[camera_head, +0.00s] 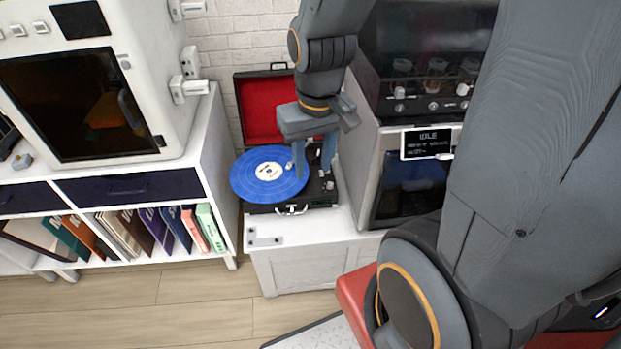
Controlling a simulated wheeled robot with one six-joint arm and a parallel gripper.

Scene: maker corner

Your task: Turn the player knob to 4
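The record player (320,199) is an open black case with a red-lined lid (262,105), standing on a white chest. A blue record (262,183) with a pale label lies on it. A small light knob (328,185) shows at the right of its deck; its setting is too small to read. My gripper (313,174) points down over the right part of the deck. Its two blue-grey fingers are apart, with nothing clearly held between them. The left fingertip overlaps the record's right edge in view; I cannot tell whether either finger touches anything. The fingers hide part of the deck.
A grey machine with an IDLE display (428,143) stands close on the right of the player. A white shelf (215,150) with upright folders and a white machine (145,75) is on the left. The chest (262,240) has a small bare strip in front. The wooden floor at lower left is clear.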

